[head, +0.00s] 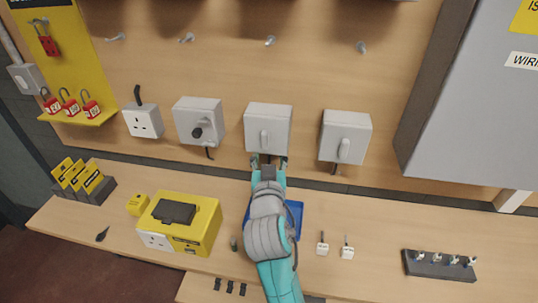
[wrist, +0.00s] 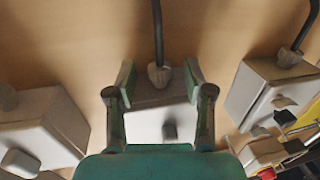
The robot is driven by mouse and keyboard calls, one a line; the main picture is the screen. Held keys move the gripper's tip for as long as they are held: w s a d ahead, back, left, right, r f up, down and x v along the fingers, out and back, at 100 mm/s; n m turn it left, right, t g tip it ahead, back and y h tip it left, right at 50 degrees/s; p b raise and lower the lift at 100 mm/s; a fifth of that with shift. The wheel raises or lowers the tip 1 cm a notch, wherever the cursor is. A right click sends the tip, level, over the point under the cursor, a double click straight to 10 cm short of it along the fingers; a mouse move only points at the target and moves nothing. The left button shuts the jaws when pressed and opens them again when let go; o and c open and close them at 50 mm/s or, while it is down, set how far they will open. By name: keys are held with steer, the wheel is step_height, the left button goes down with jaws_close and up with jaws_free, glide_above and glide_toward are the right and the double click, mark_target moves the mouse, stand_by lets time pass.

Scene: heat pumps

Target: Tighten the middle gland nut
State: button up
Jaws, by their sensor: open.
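The middle grey switch box (head: 268,122) is on the wall panel, with a lever on its front. My gripper (head: 269,164) is just below it, its fingers pointing up at its underside. In the wrist view, which appears upside down, the middle gland nut (wrist: 158,76) is a pale grey collar where a black cable meets the middle box (wrist: 150,125). My open gripper (wrist: 158,82) has one finger on each side of the nut. A gap shows between each finger and the nut. In the head view the nut is mostly hidden by my gripper.
Grey boxes stand left (head: 198,122) and right (head: 345,136) of the middle one, with cables below. A blue tray (head: 296,212) lies partly behind my arm on the bench. A yellow case (head: 202,228) is left; a dark rack (head: 438,265) is right. A large grey cabinet (head: 470,100) juts out right.

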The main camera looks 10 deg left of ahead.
jaws_close()
steer(key=shift+d+n+y, duration=0.1)
steer(key=shift+n+y, duration=0.3)
steer(key=shift+y, duration=0.2)
steer(key=shift+w+d+n+g+y, duration=0.15)
steer(key=shift+n+g+y, duration=0.8)
steer(key=shift+y, duration=0.5)
steer(key=shift+w+d+n+g+y, duration=0.15)
steer(key=shift+n+g+y, duration=0.5)
steer(key=shift+n+y, duration=0.7)
steer(key=shift+d+n+g+y, duration=0.2)
steer(key=shift+n+g+y, duration=0.65)
steer(key=shift+y, duration=0.75)
steer(key=shift+n+g+y, duration=0.3)
steer(key=shift+n+g, duration=0.05)
jaws_free()
